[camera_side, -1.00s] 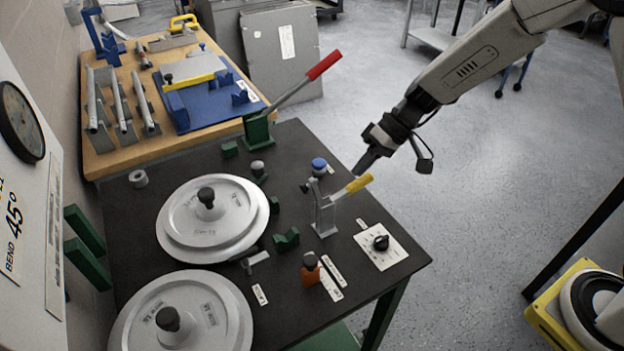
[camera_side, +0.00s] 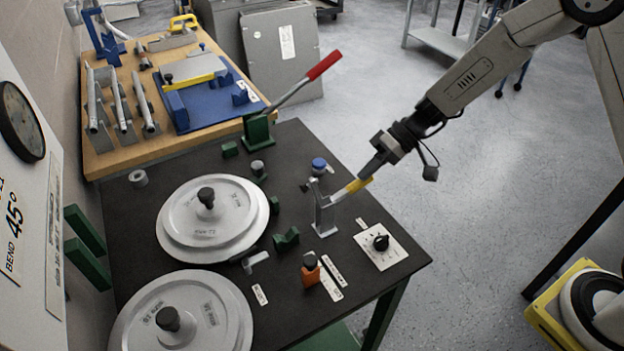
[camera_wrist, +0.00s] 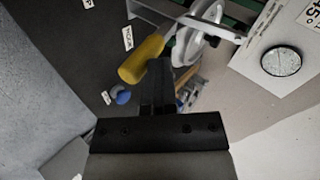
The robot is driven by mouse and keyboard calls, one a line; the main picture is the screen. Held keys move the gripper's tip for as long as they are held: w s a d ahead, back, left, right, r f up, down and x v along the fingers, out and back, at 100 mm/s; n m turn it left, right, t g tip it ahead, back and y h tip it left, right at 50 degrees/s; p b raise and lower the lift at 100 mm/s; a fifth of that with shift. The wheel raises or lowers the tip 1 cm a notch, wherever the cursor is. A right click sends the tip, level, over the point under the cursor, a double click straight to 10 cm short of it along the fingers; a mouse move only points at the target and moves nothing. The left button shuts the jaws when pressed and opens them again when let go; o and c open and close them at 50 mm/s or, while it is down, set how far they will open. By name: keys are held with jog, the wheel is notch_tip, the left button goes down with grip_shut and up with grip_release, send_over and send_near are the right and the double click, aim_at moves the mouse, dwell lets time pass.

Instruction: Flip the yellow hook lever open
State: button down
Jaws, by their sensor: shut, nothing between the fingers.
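The yellow hook lever (camera_side: 351,187) is a yellow-gripped handle on an upright metal bracket (camera_side: 325,215) near the right edge of the dark table. The handle points up and to the right, toward my gripper. My gripper (camera_side: 370,172) is shut and empty, with its tips at the outer end of the yellow handle. In the wrist view the yellow handle (camera_wrist: 142,60) lies just left of my shut fingers (camera_wrist: 158,75). I cannot tell whether the fingers touch it. The far side of the bracket is partly hidden in the wrist view.
A blue knob (camera_side: 319,164) stands behind the bracket. A black dial on a white plate (camera_side: 381,243) and an orange part (camera_side: 310,270) are in front. Two large metal discs (camera_side: 208,225) fill the left. A red-handled lever (camera_side: 323,65) rises behind. Right of the table is open floor.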

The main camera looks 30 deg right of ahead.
jog(key=shift+d, duration=0.1)
jog(key=shift+s+r, duration=0.1)
jog(key=shift+r, duration=0.25)
jog(key=a+r+v, duration=0.1)
jog(key=v, duration=1)
jog(key=shift+s+a+r, duration=0.2)
jog(key=shift+s+r, duration=0.05)
jog(key=shift+r, duration=0.15)
jog(key=s+d+f+m+h, duration=0.1)
jog(key=s+f+h, duration=0.1)
jog(key=s+h, duration=0.3)
jog(key=s+d+f+t+h, duration=0.1)
jog(key=s+f+h, duration=0.2)
jog(key=s, duration=0.6)
jog(key=shift+s+d+f+m+t+h, duration=0.2)
jog(key=shift+d+f+m+t+h, duration=0.15)
jog(key=shift+h, duration=0.55)
